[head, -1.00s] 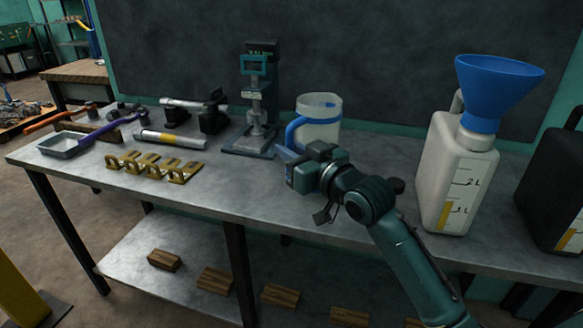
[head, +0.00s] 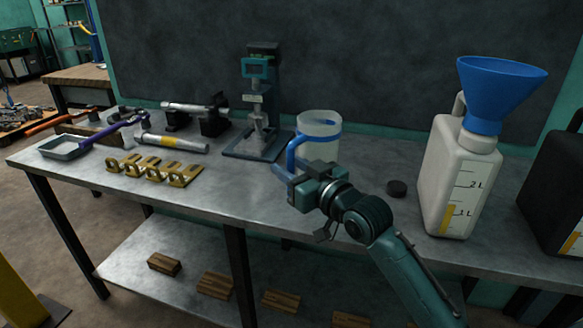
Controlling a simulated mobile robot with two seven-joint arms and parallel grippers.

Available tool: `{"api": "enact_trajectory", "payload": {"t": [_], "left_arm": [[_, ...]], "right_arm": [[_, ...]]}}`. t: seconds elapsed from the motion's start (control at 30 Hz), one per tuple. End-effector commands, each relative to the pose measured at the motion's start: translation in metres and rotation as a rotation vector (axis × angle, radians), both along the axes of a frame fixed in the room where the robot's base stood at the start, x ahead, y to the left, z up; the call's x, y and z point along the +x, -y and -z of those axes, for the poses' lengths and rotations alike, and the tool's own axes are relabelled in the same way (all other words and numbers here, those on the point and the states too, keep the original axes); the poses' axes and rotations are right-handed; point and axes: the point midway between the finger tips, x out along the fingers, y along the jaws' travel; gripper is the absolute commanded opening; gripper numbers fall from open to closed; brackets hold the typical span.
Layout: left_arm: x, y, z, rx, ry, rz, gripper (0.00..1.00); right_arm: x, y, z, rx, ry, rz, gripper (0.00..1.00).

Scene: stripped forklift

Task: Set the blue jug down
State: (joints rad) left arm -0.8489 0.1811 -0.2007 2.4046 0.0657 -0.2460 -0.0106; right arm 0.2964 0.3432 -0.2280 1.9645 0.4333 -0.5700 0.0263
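The blue jug (head: 320,147) is a pale translucent vessel with a blue band and a blue handle (head: 293,153) on its left side. It is upright, at the middle of the workbench (head: 225,190). My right gripper (head: 284,168) is at the handle and looks shut on it, though its fingertips are partly hidden. The wrist covers the jug's lower front, so I cannot tell whether its base touches the bench top. My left gripper is not in view.
A test stand (head: 262,105) stands just left of the jug. A black cap (head: 397,188) lies to the right, before a white canister (head: 455,185) with a blue funnel (head: 495,90). Yellow brackets (head: 153,170) lie at left. Some bench top is bare between them.

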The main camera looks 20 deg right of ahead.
Motion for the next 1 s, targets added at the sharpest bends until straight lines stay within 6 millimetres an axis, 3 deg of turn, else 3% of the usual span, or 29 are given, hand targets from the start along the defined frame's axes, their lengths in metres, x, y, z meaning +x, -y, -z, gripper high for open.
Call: {"api": "enact_trajectory", "payload": {"t": [0.17,0.7,1.0], "left_arm": [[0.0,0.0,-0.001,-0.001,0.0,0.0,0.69],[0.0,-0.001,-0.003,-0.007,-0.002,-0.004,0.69],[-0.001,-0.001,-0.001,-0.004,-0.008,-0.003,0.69]], "right_arm": [[-0.002,0.001,-0.004,-0.001,0.001,0.0,0.36],[-0.095,0.038,-0.001,-0.002,-0.001,0.001,0.36],[-0.112,0.044,-0.003,0.0,0.0,0.0,0.36]]}}
